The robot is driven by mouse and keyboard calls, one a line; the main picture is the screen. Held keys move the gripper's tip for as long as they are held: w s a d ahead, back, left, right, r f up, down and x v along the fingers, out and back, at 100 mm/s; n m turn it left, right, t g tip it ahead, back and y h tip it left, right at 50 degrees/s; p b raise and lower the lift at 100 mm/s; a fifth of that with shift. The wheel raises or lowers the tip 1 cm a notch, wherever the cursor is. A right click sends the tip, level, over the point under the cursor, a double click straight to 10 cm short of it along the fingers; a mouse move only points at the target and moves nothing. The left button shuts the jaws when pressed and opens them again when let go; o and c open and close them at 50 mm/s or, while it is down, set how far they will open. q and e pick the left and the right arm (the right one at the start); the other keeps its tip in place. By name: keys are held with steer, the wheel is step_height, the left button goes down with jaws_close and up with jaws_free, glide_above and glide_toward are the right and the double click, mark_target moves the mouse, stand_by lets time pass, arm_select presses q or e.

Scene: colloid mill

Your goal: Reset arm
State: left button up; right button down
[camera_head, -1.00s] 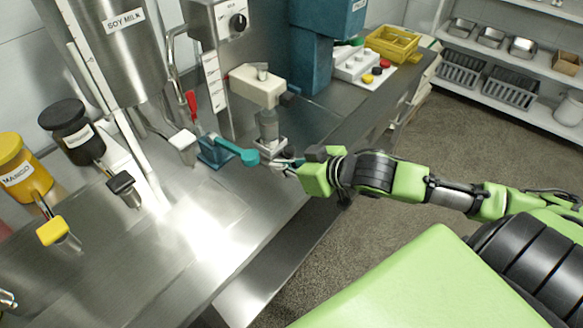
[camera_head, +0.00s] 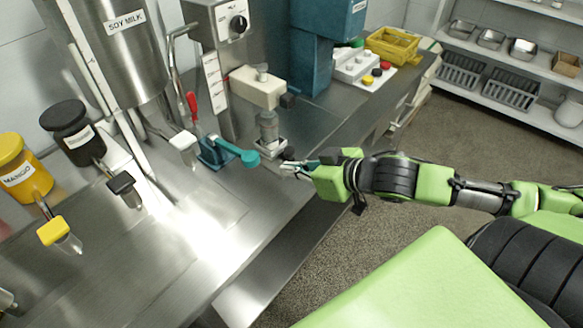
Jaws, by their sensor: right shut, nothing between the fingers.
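My right arm comes in from the right over the counter's front edge. Its gripper (camera_head: 290,168) is shut and empty, a little to the right of the teal lever handle (camera_head: 238,153) and apart from it. A clear cup-like part (camera_head: 268,127) stands under the cream-coloured block (camera_head: 258,88), just behind the gripper. My left gripper is not in view, apart perhaps from a small metallic piece at the lower left edge that I cannot identify.
The steel counter (camera_head: 200,235) is mostly clear in front. A soy milk tank (camera_head: 125,50), a black-lidded dispenser (camera_head: 72,130) and a yellow mango dispenser (camera_head: 22,165) stand at left. A button box (camera_head: 357,65) and yellow basket (camera_head: 392,45) are at the back. Shelves (camera_head: 510,50) stand far right.

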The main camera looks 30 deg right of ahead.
stand_by(0.7)
steer(key=s+f+m+g+h, duration=0.1)
steer(key=s+f+g+h, duration=0.15)
steer(key=s+f, duration=0.7)
steer(key=s+a+f+g+h, duration=0.1)
steer(key=s+a+f+g, duration=0.45)
steer(key=s+f, duration=0.65)
steer(key=f, duration=2.1)
steer(key=s+d+f+g, duration=0.2)
steer(key=s+f, duration=1.5)
steer(key=shift+s+d, duration=0.15)
steer(key=shift+s, duration=0.15)
steer(key=shift+h, duration=0.25)
